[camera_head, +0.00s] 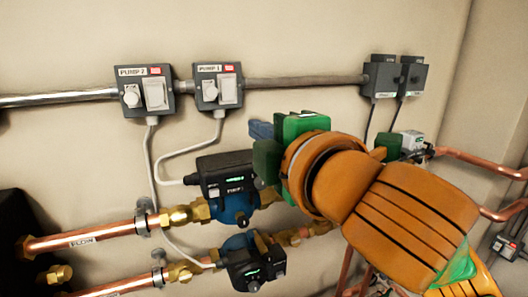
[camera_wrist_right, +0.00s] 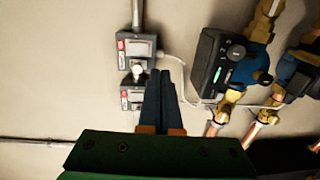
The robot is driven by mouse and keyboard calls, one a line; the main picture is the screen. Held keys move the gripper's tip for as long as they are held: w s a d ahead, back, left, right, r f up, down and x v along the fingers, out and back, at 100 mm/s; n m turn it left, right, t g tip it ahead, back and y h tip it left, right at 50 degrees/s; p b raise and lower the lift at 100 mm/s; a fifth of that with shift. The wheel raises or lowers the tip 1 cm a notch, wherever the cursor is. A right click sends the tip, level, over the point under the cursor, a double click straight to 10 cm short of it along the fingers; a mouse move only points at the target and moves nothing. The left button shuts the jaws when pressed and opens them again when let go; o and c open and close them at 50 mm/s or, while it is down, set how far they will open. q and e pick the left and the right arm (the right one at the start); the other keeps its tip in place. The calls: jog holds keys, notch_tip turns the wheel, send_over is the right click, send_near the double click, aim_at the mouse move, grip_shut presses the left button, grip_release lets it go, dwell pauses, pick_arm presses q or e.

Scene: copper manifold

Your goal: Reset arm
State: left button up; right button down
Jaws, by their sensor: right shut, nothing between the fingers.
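My right arm enters from the right of the head view, orange and green. Its right gripper (camera_head: 261,130) has blue fingers in front of the wall, to the right of the PUMP 1 switch box (camera_head: 218,86). In the right wrist view the two fingers (camera_wrist_right: 159,76) lie together, shut and empty, with their tips overlapping the lower part of the switch boxes in the picture. They appear apart from the wall. My left gripper is in neither view.
The PUMP 2 box (camera_head: 145,90) hangs left of PUMP 1 on a grey conduit (camera_head: 300,82). Below are an upper pump (camera_head: 225,175) and a lower pump (camera_head: 252,262) on copper pipes (camera_head: 85,238). Two grey boxes (camera_head: 380,78) are at the right. Bare wall lies above.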

jog(key=s+d+f+m+g+h, duration=0.15)
jog(key=f+m, duration=0.25)
jog(key=f, duration=0.7)
jog(key=d+f+m+g, duration=0.2)
jog(key=f+m+g, duration=0.15)
jog(key=f, duration=0.85)
jog(key=s+d+f+m+g+h, duration=0.15)
jog(key=f+m, duration=0.35)
jog(key=f, duration=0.6)
jog(key=s+d+f+m+g+h, duration=0.1)
jog(key=s+d+f+m+g, duration=0.3)
jog(key=s+f, duration=0.5)
jog(key=s+d+f+m+g+h, duration=0.1)
jog(key=s+d+f+m+g, duration=0.3)
jog(key=s+f, duration=0.45)
jog(key=s+d+f+n, duration=0.1)
jog(key=s+f, duration=0.1)
jog(key=f, duration=0.7)
jog(key=s+f, duration=0.2)
jog(key=f, duration=0.7)
jog(key=s+d+f+g, duration=0.1)
jog(key=s+d+f, duration=0.1)
jog(key=s+f, duration=0.6)
jog(key=s, duration=0.3)
jog(key=shift+d+f, duration=0.2)
jog(key=shift+f, duration=0.15)
